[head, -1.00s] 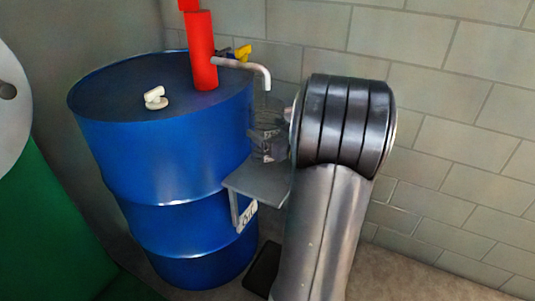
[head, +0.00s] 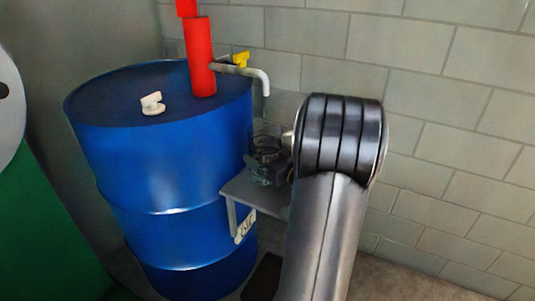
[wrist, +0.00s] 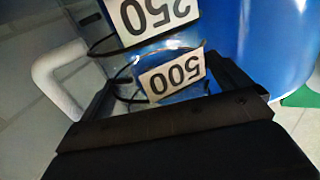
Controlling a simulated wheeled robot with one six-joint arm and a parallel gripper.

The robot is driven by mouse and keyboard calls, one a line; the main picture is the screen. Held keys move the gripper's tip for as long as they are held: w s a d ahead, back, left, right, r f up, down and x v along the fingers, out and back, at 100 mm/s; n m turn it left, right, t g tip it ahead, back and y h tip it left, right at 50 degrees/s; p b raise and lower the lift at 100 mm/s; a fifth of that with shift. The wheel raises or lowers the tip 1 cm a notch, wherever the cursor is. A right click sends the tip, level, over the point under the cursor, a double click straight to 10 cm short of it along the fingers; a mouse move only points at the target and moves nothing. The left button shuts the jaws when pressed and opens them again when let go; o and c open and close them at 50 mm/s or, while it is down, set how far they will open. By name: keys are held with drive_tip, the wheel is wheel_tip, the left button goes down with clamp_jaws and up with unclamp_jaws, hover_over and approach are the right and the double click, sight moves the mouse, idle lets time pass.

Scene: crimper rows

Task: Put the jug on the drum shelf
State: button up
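The clear jug (head: 266,165) is right at the drum shelf (head: 238,191), a small grey plate on the drum's right side. Its base looks at or just above the plate; contact is not clear. In the wrist view the jug shows dark rings and white "250" and "500" labels (wrist: 174,77), upside down, with a pale handle (wrist: 52,75) at left. My gripper (wrist: 158,72) has its black fingers on both sides of the jug and appears shut on it. In the head view my arm hides most of the gripper.
The blue drum (head: 160,165) carries a red pump (head: 200,60) whose pale spout (head: 262,80) ends above the jug. A white cap (head: 152,103) sits on the drum's top. A tiled wall (head: 440,60) stands behind. A green drum (head: 40,230) is at the left.

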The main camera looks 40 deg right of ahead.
drive_tip(key=shift+o, duration=0.2)
drive_tip(key=shift+r, duration=0.25)
drive_tip(key=s+p, duration=0.2)
drive_tip(key=s, duration=1)
drive_tip(key=shift+p, duration=0.35)
drive_tip(key=shift+f, duration=0.1)
drive_tip(key=shift+c, duration=0.4)
idle(1.2)
